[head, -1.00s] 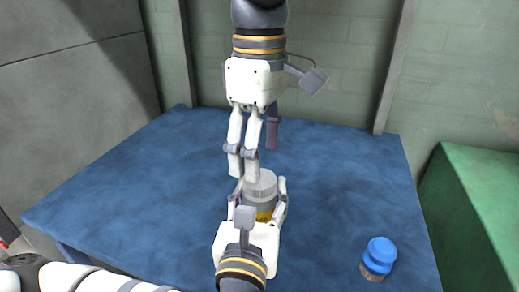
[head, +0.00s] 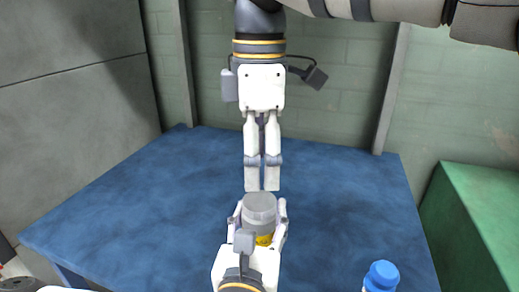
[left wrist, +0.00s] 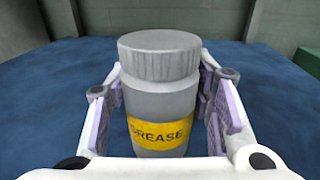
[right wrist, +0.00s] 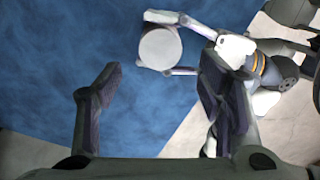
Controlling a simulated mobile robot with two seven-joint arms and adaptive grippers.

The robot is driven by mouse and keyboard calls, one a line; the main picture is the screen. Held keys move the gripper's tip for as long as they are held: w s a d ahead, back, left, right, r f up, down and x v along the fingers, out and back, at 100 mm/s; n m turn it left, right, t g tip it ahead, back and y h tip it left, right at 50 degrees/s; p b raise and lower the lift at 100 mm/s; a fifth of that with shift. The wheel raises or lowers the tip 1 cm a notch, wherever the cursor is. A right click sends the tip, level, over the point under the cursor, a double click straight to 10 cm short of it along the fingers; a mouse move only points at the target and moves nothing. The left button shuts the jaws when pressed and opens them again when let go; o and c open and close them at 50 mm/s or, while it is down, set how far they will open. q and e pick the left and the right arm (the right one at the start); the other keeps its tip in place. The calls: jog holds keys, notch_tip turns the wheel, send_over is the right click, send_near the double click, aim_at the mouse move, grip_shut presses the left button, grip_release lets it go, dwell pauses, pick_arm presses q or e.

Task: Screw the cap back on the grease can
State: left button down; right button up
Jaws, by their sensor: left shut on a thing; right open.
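The grease can (left wrist: 160,103) is a grey cylinder with a yellow GREASE label, standing upright between my left gripper's fingers. My left gripper (head: 259,213) is shut on it. The grey ribbed cap (left wrist: 160,58) sits level on top of the can; I cannot tell how tightly it is threaded. It also shows in the head view (head: 259,201). My right gripper (head: 262,187) points down with its fingers open and empty, just beyond the cap in the head view. In the right wrist view the round cap top (right wrist: 160,48) lies near the upper part of the gap between the fingers, apart from them.
A blue-capped bottle (head: 381,277) stands at the front right of the blue table (head: 130,200). A green box-like surface (head: 480,225) is beyond the table's right side. Walls close off the back and left. The table's left and middle right are clear.

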aim_at(259, 200)
notch_tip(259, 200, down, 7)
jog(key=shift+r, duration=0.1)
dwell(0.3)
jog(key=c, duration=1.2)
jog(key=m, duration=0.5)
jog(key=o, duration=1.4)
jog(key=shift+c, duration=0.2)
notch_tip(259, 200, up, 12)
